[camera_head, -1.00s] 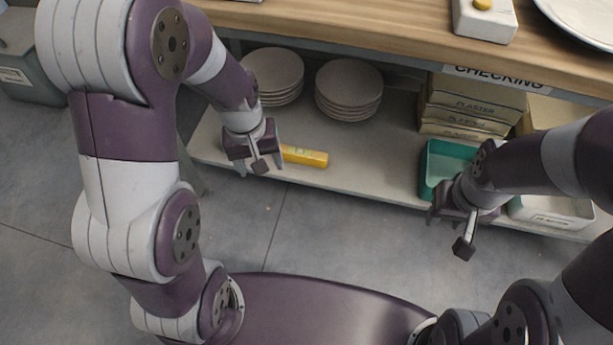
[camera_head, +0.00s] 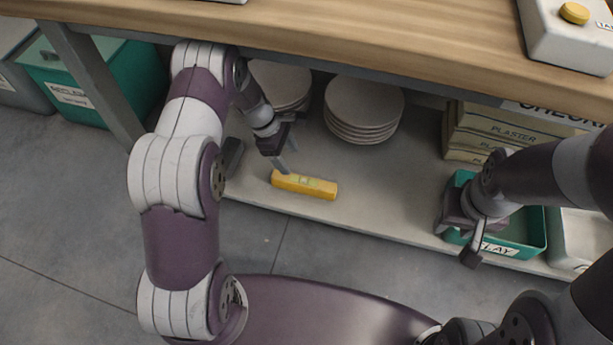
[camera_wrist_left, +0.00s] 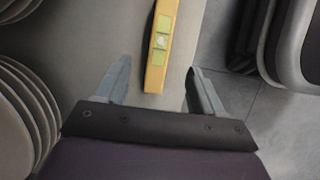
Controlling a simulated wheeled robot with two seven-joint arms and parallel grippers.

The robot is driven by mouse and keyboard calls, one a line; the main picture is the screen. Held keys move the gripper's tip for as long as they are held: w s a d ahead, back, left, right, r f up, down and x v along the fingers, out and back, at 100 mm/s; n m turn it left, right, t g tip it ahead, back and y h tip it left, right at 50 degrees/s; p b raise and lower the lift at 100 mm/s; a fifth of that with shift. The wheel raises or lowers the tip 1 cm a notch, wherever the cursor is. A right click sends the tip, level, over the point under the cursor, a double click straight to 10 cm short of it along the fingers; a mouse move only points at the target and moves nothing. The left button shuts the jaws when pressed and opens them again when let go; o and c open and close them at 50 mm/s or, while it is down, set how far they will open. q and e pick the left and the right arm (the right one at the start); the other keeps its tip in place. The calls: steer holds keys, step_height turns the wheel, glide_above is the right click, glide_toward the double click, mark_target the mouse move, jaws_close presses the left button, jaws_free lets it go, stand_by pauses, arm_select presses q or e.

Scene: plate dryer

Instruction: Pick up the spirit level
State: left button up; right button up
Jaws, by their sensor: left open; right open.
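The yellow spirit level (camera_head: 304,185) lies flat on the lower shelf (camera_head: 375,209), near its front edge. My left gripper (camera_head: 281,166) is at the left end of the level, with a finger just above or beside it; I cannot tell whether they touch. In the left wrist view the level (camera_wrist_left: 160,50) runs upward from between the two open fingers of the left gripper (camera_wrist_left: 160,92). Nothing is held. My right gripper (camera_head: 459,236) is open and empty, in front of the green tray on the right.
Stacked plates (camera_head: 363,106) stand behind the level, with another stack (camera_head: 281,82) to their left. A dark object (camera_head: 232,155) lies left of my left gripper. The wooden worktop (camera_head: 330,40) overhangs the shelf. A green tray (camera_head: 530,232) and plaster boxes (camera_head: 497,125) stand right.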

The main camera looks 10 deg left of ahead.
mark_target(303, 180)
arm_select(q)
steer(key=b+x, duration=0.7)
steer(key=x, duration=0.5)
steer(key=shift+a+f, duration=0.1)
steer(key=shift+f, duration=0.1)
steer(key=shift+r, duration=0.2)
steer(key=c, duration=1.2)
